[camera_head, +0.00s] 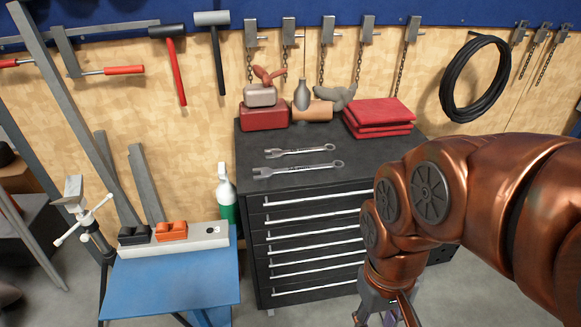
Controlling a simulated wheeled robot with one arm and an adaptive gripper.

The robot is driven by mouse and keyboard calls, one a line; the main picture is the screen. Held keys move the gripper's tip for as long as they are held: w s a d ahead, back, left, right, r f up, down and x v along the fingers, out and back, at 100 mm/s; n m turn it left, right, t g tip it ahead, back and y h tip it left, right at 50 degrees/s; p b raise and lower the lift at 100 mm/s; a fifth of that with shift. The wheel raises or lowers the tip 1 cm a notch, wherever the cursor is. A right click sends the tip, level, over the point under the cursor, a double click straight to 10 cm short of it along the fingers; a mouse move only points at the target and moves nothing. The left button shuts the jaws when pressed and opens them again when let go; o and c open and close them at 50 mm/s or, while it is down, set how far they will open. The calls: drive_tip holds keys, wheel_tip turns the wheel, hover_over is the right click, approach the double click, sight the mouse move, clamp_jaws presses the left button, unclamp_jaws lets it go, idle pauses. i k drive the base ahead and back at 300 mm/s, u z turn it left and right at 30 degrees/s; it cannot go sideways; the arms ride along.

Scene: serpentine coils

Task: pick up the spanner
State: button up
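Two silver spanners lie flat on the black top of the tool cabinet (345,173). The nearer, longer spanner (297,169) lies close to the front edge. The shorter spanner (299,151) lies just behind it. Both have their open jaws to the left and ring ends to the right. My gripper (388,314) hangs at the bottom of the picture, in front of the cabinet, below its top and to the right of the spanners. It is apart from both. Its fingertips are cut off by the picture edge, so its opening is unclear.
Red folded cloths (378,118), a red box (264,116) and a grey oil can (302,95) stand at the back of the cabinet top. Hammers and chains hang above.

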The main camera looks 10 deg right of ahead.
sight(266, 172)
drive_tip(key=u, duration=0.5)
drive_tip(key=k, duration=1.15)
drive_tip(key=z, duration=0.2)
drive_tip(key=i, duration=1)
drive_tip(key=u, duration=0.4)
drive_tip(key=i, duration=0.6)
drive_tip(key=u, duration=0.55)
